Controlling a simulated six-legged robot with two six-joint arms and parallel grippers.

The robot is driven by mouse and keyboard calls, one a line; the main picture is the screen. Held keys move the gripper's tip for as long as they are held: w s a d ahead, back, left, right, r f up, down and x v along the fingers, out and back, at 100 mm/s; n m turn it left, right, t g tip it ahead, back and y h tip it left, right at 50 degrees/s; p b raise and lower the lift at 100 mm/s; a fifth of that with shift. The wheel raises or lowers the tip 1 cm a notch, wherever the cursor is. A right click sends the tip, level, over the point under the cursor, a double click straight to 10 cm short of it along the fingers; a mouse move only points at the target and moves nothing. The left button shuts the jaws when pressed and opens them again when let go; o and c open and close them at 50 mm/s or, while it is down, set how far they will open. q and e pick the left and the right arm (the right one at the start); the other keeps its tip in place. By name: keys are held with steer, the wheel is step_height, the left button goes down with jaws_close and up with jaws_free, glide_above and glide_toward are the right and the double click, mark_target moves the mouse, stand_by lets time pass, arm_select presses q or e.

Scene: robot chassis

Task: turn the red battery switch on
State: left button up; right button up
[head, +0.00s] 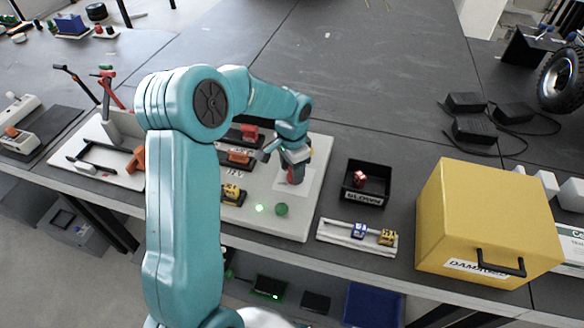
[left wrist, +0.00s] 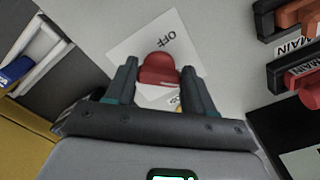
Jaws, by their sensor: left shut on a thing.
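The red battery switch (left wrist: 160,70) stands on a white label plate marked OFF (left wrist: 168,42) in the left wrist view. My left gripper (left wrist: 160,82) has a finger on each side of the red knob and is shut on it. In the head view my left gripper (head: 293,165) reaches down onto the switch, and part of the red knob (head: 296,176) shows below it. The white label plate (head: 307,184) lies around it on the pale panel (head: 275,222). The right gripper does not show.
Red and orange MAIN switches (head: 240,157) sit left of the gripper. A green button (head: 281,210) and a lit green lamp (head: 261,208) are in front. A black bin (head: 376,198), a narrow tray (head: 335,239) and a yellow box (head: 440,230) stand to the right.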

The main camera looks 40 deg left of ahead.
arm_select(q)
steer(key=shift+m, duration=0.4)
steer(key=o, duration=1)
steer(key=shift+o, duration=0.2)
steer(key=shift+w+f, duration=0.1)
steer(key=shift+w, duration=0.05)
steer(key=shift+r, duration=0.2)
step_height(320, 180, up, 16)
